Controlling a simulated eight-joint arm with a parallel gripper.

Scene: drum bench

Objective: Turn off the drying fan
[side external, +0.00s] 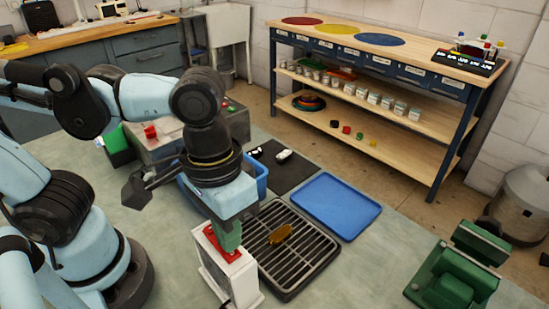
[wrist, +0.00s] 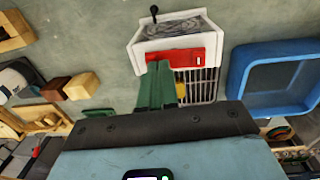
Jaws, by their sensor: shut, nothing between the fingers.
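The drying fan appears to be the white box (side external: 241,286) at the front of the bench, beside a black slatted rack (side external: 296,283). It also shows at the top of the wrist view (wrist: 142,50), with a grey round-patterned face, a red panel (wrist: 190,58) and a small black lever (wrist: 154,15). My gripper (side external: 230,247) has green fingers and is shut and empty, pointing down at the red panel. In the wrist view my fingertips (wrist: 160,66) overlap the panel's left part; I cannot tell whether they touch it. The rack holds a yellow-brown piece (side external: 281,234).
A blue tray (side external: 335,205) lies beyond the rack, and a blue bin (side external: 262,184) stands partly behind my wrist. A green machine (side external: 455,280) is at the right. A grey box (side external: 160,150) with red parts stands at the back left. Bare bench lies right of the rack.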

